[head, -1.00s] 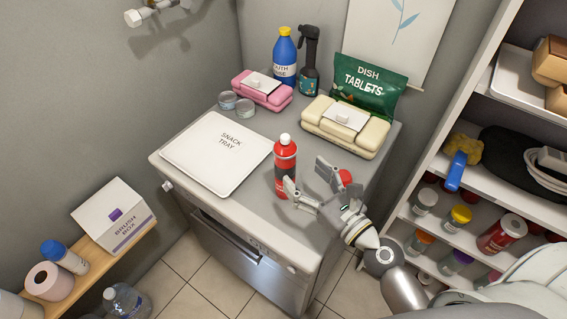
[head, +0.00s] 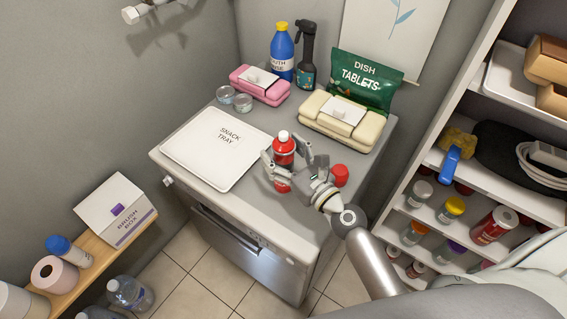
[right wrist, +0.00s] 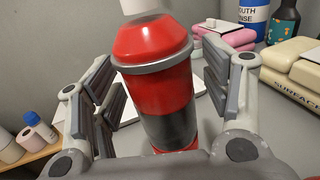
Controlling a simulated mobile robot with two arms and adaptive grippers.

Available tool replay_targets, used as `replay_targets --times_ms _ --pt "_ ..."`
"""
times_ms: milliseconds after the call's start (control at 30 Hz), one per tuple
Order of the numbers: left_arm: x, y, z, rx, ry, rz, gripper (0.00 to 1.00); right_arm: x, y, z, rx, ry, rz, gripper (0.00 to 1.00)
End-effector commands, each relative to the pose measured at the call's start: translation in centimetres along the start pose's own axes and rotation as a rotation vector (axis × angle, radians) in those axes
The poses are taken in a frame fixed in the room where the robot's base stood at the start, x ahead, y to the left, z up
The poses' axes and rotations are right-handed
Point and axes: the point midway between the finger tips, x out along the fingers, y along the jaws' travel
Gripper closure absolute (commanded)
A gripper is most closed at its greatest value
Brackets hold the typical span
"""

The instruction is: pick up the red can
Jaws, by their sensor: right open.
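The red can (head: 284,145) has a white cap and a grey band and stands upright on the grey appliance top (head: 262,208). My right gripper (head: 286,153) is open, with its fingers on either side of the can. In the right wrist view the can (right wrist: 160,85) fills the middle between the spread fingers of the right gripper (right wrist: 160,75). A gap shows on the right side; whether the left finger touches is unclear. The gripper hides part of the can's lower body in the head view. My left gripper is not in view.
A small red object (head: 341,175) stands right of the gripper. A white snack tray (head: 214,148) lies to the left. Behind are a cream wipes pack (head: 340,125), a pink pack (head: 260,85), a blue bottle (head: 282,52) and a green tablets bag (head: 365,82). Shelves (head: 470,190) stand right.

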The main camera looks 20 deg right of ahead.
Motion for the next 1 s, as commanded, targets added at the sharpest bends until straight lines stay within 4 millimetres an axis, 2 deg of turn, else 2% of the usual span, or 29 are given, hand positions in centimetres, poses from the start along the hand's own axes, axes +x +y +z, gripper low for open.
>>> replay_targets --times_ms 67,500,533,567,833,1000 --pt "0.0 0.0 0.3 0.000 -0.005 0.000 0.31 0.0 0.0 0.0 0.000 0.000 0.000 0.32" --pt "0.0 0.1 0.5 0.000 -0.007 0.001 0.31 0.0 0.0 0.0 0.000 0.000 0.000 0.89" --pt "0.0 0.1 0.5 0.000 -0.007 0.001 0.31 0.0 0.0 0.1 0.000 -0.002 0.000 0.89" --pt "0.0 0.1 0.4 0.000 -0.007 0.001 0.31 0.0 0.0 0.1 0.000 -0.002 0.000 0.94" --pt "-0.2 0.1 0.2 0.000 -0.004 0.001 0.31 0.0 0.0 0.5 0.000 -0.003 -0.001 0.94" --pt "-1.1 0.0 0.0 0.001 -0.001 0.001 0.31 0.0 0.0 1.8 -0.001 -0.005 -0.001 0.94"
